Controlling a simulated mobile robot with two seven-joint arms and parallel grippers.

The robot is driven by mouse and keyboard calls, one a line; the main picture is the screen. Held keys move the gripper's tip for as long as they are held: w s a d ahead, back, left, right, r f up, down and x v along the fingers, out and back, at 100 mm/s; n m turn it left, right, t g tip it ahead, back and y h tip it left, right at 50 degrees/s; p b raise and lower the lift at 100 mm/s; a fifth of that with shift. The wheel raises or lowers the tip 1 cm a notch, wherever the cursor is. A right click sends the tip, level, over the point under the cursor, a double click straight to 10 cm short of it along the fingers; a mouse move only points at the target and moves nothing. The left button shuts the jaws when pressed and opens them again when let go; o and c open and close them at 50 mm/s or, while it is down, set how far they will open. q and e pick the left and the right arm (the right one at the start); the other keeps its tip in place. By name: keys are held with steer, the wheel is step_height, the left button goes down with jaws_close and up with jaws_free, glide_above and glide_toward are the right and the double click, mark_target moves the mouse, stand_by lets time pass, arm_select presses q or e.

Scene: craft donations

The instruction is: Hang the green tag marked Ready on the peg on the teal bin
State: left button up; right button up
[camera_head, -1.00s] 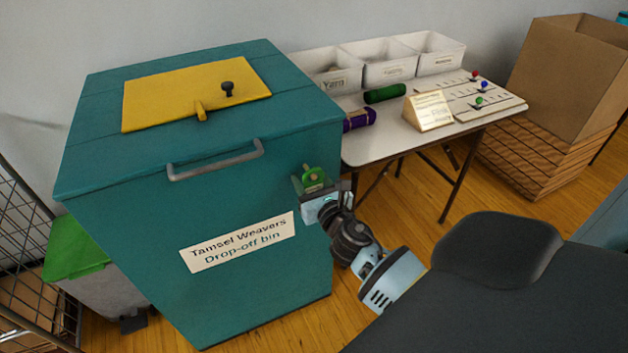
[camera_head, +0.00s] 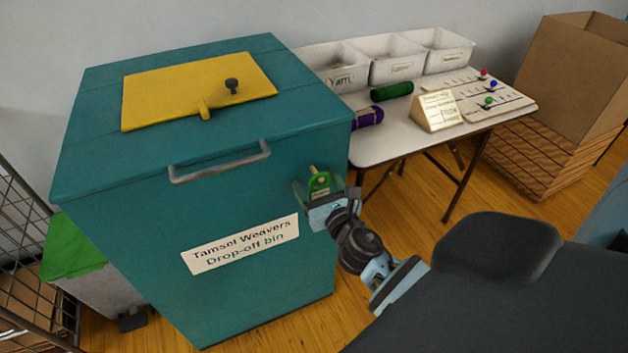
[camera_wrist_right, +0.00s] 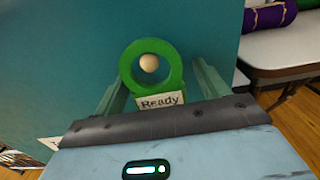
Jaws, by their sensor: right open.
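The green tag (camera_head: 319,184) is at the front of the teal bin (camera_head: 120,240), near its right edge. In the right wrist view the tag (camera_wrist_right: 176,84) shows a ring with a label reading Ready below it. The round end of the peg (camera_wrist_right: 149,62) shows inside the ring, so the ring is around the peg in this view. How far along the peg it sits cannot be told. My right gripper (camera_head: 325,187) is open around the tag; in the wrist view its fingers stand apart on either side of it (camera_wrist_right: 160,88). My left gripper is not in view.
The bin's lid carries a yellow flap (camera_head: 160,95) with a dark knob, and a grey handle (camera_head: 220,163) is on its front. A white table (camera_head: 405,140) with tubs, yarn rolls and a sign stands right of the bin. A cardboard box (camera_head: 575,75) stands further right.

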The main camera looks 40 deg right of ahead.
mark_target(321, 190)
steer(key=v, duration=0.7)
steer(key=shift+s+r, duration=0.25)
steer(key=shift+a, duration=0.1)
